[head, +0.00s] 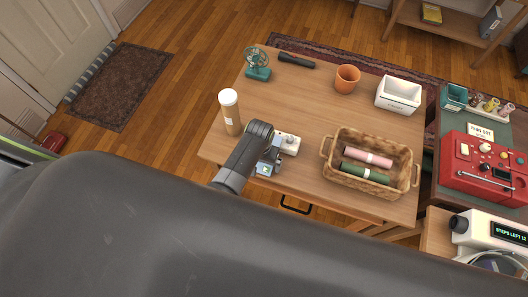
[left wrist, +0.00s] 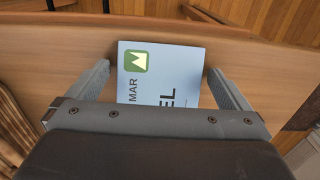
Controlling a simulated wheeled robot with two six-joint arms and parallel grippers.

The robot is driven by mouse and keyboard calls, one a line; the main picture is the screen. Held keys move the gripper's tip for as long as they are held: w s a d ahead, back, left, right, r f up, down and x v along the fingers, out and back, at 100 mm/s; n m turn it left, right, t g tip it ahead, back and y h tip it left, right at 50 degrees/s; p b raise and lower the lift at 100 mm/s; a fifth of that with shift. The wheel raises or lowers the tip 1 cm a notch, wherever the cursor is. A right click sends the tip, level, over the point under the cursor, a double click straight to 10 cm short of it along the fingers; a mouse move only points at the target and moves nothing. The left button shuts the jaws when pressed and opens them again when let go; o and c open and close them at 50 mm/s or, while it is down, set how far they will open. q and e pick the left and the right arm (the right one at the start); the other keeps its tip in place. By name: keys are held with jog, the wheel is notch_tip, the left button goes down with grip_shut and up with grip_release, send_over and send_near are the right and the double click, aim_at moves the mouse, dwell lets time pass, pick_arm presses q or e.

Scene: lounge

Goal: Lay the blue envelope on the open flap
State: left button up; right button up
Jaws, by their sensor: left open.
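My left gripper (head: 268,166) is over the front left part of the wooden table in the head view. It is open. In the left wrist view, a light blue printed piece (left wrist: 160,75), which looks like the blue envelope, lies between the two fingers of the left gripper (left wrist: 160,80). It has a green logo and dark letters, and its near part is hidden by the gripper. I cannot tell whether the fingers touch it. In the head view only a small bluish patch shows at the gripper. I cannot make out an open flap. My right gripper is not in view.
A wicker basket (head: 342,177) with rolls is to the right. A fan (head: 258,66), orange pot (head: 347,80) and white box (head: 397,94) stand farther back. The table's middle (head: 300,105) is clear.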

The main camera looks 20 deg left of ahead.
pick_arm(q)
jog(key=shift+f, duration=0.25)
dwell(0.3)
jog(key=c, duration=1)
